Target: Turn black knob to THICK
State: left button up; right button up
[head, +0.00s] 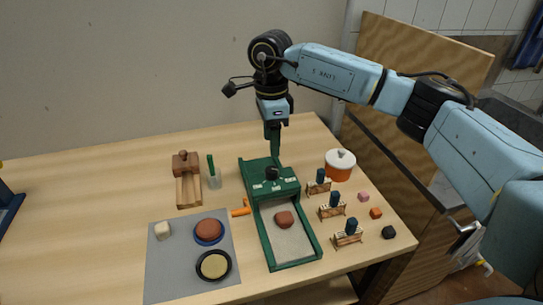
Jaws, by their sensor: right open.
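The black knob (271,172) sits on top of the green machine (258,166), near its back end. Small pale label plates (273,187) lie in front of the knob, but their words are too small to read, so I cannot tell which setting it points to. My right gripper (274,156) points down just above and behind the knob. It is open and holds nothing I can see. Whether its fingertips touch the knob I cannot tell. My left gripper is not in view.
An orange handle (240,208) sticks out left of the machine; a reddish lump (284,219) lies on its bed. Small racks (331,211) and an orange pot (339,172) stand to the right. A grey mat (160,270) holds dishes at front left.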

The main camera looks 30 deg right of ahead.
notch_tip(320, 180, up, 5)
dwell(0.7)
